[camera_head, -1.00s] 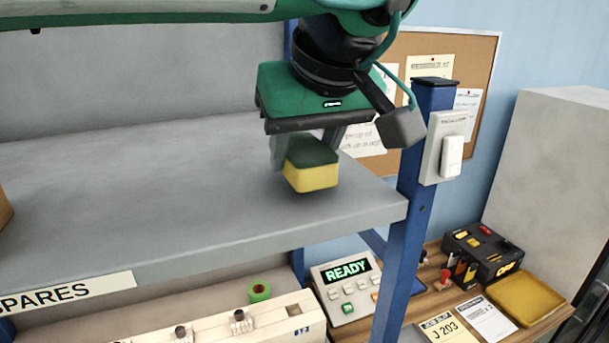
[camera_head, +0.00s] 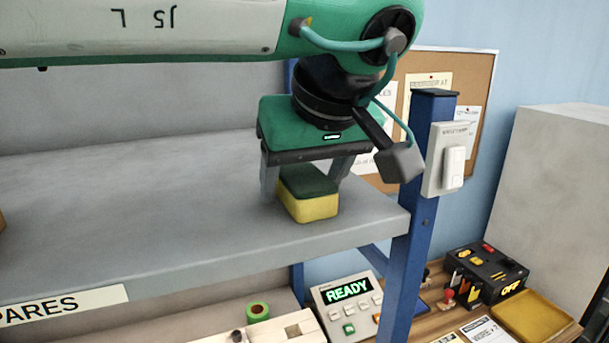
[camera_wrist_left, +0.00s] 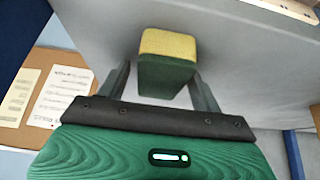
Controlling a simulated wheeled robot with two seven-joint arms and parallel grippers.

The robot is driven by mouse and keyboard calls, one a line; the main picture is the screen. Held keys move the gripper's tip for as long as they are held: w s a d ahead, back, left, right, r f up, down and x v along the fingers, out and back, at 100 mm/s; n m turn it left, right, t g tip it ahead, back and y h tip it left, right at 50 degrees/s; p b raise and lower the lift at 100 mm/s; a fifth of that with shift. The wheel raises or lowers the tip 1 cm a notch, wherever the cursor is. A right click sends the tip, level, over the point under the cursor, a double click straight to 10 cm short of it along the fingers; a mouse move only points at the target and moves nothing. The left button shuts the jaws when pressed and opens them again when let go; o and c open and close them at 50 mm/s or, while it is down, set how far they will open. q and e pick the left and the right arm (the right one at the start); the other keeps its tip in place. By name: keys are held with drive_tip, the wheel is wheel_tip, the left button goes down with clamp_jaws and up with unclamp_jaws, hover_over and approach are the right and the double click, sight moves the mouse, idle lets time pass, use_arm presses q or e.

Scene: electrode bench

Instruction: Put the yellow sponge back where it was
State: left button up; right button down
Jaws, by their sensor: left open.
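The yellow sponge (camera_head: 311,208), with a dark green top layer, sits flat on the grey shelf (camera_head: 150,215) near its right end. It also shows in the wrist view (camera_wrist_left: 168,46). My left gripper (camera_head: 301,192) points down over it, open. Its fingers stand one on each side of the sponge, with gaps showing in the wrist view. My right gripper is not in view.
A blue post (camera_head: 413,200) with a white switch box (camera_head: 446,162) stands just right of the shelf end. Below are a READY panel (camera_head: 347,305), green tape roll (camera_head: 258,311) and yellow tray (camera_head: 532,318).

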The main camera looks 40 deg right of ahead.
use_arm(q)
drive_tip(key=shift+s+r, duration=0.1)
drive_tip(key=shift+r, duration=0.2)
drive_tip(key=b+v, duration=0.3)
drive_tip(key=v, duration=0.8)
drive_tip(key=shift+s+r, duration=0.2)
drive_tip(key=shift+r, duration=0.1)
drive_tip(key=shift+f, duration=0.1)
